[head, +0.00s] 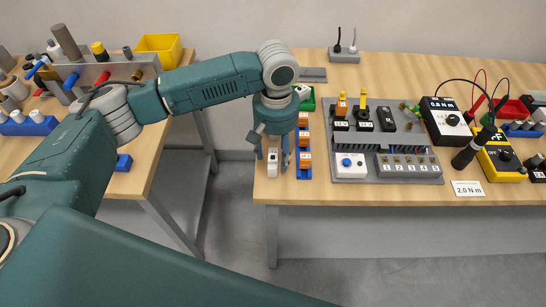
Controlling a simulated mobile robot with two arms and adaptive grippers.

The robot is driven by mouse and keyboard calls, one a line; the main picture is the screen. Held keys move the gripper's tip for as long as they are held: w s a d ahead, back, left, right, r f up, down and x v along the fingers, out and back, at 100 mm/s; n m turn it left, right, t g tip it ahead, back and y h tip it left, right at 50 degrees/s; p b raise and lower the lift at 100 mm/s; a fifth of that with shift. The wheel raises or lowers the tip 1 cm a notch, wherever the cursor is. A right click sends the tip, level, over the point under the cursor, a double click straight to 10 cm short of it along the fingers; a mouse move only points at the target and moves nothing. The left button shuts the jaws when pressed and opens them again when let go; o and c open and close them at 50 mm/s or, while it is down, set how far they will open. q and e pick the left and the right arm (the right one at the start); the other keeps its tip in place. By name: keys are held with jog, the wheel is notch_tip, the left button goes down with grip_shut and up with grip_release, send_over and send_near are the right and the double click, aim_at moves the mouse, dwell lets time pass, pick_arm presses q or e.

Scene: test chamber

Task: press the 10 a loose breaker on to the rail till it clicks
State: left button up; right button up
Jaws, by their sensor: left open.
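My left gripper (272,157) points down over the front left corner of the right-hand bench, its fingers open. A small white block (272,164), which looks like a loose breaker, stands between the fingers; its rating is not readable. Beside it on the right is a blue rack (304,176) holding orange-fronted pieces (304,143). The grey panel (410,174) further right carries several dark modules with labels and orange or yellow tops along its upper part. The rail itself is hard to make out. My right gripper is not in view.
A green tray (308,104) sits partly hidden behind my left arm. A torque tester (447,122) reading 0.8 N·m and a yellow meter (497,160) stand to the right, with a "2.0 N·m" card (468,188) in front. A gap separates the left bench.

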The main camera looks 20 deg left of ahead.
pick_arm(q)
jog(key=shift+f, duration=0.75)
jog(key=c, duration=1.3)
jog(key=shift+r, duration=0.15)
